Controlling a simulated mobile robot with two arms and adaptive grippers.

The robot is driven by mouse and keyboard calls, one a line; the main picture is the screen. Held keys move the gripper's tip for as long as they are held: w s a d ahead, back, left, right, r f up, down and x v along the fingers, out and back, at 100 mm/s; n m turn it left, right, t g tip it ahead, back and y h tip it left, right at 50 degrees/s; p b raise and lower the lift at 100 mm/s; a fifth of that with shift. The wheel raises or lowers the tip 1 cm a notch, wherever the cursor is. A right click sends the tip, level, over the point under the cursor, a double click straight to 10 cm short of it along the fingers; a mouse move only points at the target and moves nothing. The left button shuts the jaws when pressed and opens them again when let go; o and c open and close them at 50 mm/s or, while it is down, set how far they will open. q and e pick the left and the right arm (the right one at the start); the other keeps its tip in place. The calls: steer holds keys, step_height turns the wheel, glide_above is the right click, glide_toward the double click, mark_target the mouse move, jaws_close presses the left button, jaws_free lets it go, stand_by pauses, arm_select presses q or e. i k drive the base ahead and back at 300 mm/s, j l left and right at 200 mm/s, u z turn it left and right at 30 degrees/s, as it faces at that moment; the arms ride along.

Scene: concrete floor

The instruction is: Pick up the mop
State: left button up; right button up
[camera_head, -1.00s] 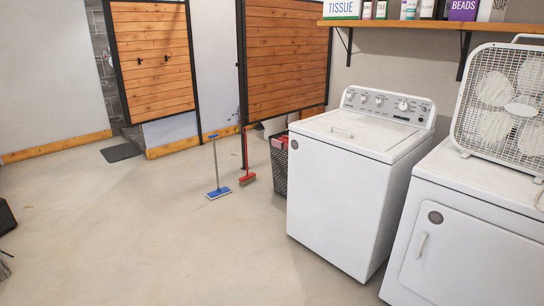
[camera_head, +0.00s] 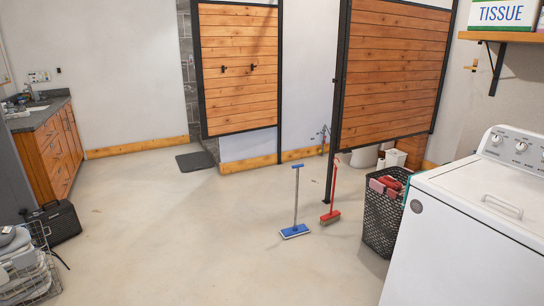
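A mop (camera_head: 295,204) with a flat blue head and a grey handle with a blue tip stands upright on the concrete floor, right of the middle in the head view. A red broom (camera_head: 332,198) stands just to its right, close to the black post of the wooden partition. The two look apart at their heads. Neither of my grippers shows in the head view, so their state is hidden.
A black basket (camera_head: 384,222) with red items stands right of the broom, beside the white washing machine (camera_head: 470,235). A wire basket (camera_head: 38,285) and a black case (camera_head: 55,222) stand at the left. The floor (camera_head: 190,230) before the mop is clear.

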mark_target(294, 231)
steer(key=i, duration=2.5)
